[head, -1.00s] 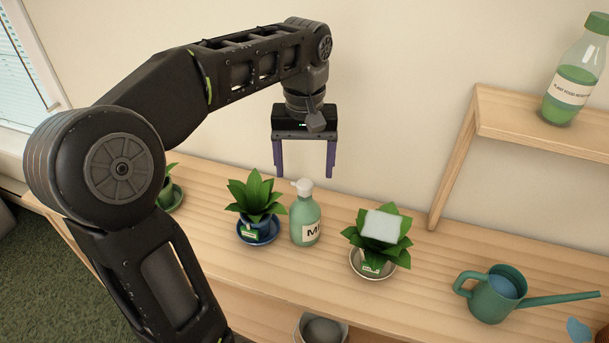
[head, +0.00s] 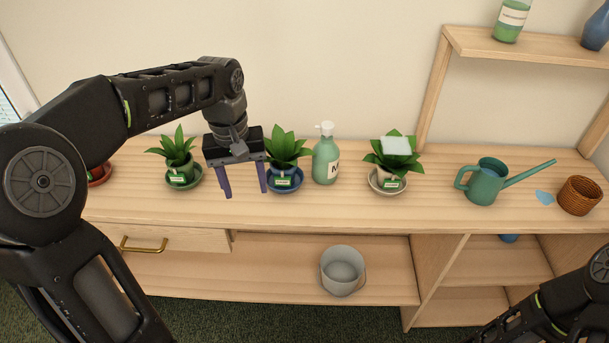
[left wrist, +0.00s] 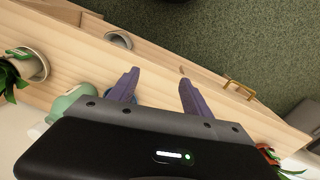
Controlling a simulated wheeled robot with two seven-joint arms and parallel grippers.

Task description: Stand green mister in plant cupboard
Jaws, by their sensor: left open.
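The green mister (head: 326,160), a bottle with a white spray top and a partly readable label, stands upright on top of the wooden cupboard (head: 330,214). It shows partly in the left wrist view (left wrist: 68,101), beside my gripper's body. My left gripper (head: 246,193) is open and empty, left of the mister and apart from it. It overlaps the plant in the blue pot (head: 285,178) in the head view; contact cannot be told. The left wrist view shows its spread fingers (left wrist: 158,77) with nothing between them. My right gripper is out of view; only part of that arm shows.
The cupboard has an open bay holding a grey pot (head: 343,273), shelves at right and a brass-handled drawer (head: 170,240). A plant with a white block (head: 396,146), a watering can (head: 487,185) and a wicker pot (head: 579,196) stand right of the mister. The front strip of the top is clear.

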